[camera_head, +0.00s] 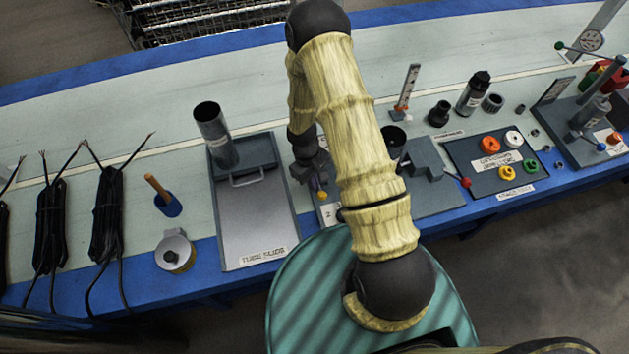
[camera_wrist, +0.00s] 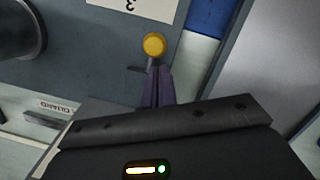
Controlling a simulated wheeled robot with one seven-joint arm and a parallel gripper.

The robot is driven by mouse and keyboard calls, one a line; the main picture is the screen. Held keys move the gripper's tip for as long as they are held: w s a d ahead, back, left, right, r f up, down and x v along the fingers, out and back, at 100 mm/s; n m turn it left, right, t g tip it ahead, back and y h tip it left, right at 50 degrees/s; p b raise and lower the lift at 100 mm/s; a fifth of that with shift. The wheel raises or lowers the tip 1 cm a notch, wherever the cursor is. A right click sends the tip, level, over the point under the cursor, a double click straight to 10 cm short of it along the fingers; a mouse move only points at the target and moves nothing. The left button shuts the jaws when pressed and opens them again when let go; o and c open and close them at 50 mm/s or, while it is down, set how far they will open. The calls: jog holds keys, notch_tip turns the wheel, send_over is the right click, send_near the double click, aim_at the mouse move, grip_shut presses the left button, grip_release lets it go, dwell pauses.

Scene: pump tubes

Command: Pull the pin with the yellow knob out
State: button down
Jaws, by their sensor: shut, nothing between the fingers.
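The yellow knob (camera_wrist: 153,44) of the pin shows in the wrist view, just beyond my fingertips, against a grey block (camera_wrist: 110,52) with a numbered white label. In the head view the yellow knob (camera_head: 322,195) is a small spot beside my gripper (camera_head: 316,184). My gripper (camera_wrist: 156,74) is shut with its fingers together and nothing between them. The fingertips point at the knob and lie very close to it; I cannot tell whether they touch.
A grey tray (camera_head: 250,225) with a dark upright tube (camera_head: 214,130) stands to the left. A grey fixture (camera_head: 425,160) with a red-tipped lever is to the right of my arm. A board of coloured caps (camera_head: 465,153) lies farther right. My arm hides part of the bench.

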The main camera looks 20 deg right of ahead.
aim_at(320, 195)
jog(key=shift+s+d+f, duration=0.15)
jog(key=shift+s+f, duration=0.05)
jog(key=shift+s, duration=0.2)
jog(key=shift+s+d+f, duration=0.15)
jog(key=shift+s+f, duration=0.05)
jog(key=shift+s, duration=0.45)
jog(key=shift+s+d, duration=0.1)
jog(key=shift+s, duration=0.45)
jog(key=shift+w+r, duration=0.35)
jog(key=shift+w, duration=0.2)
jog(key=w, duration=0.1)
jog(key=w+a+r, duration=0.1)
jog(key=w+a+r+p, duration=0.1)
jog(key=shift+w+r, duration=0.15)
jog(key=shift+w, duration=0.15)
jog(key=v, duration=0.9)
jog(key=shift+a+r, duration=0.15)
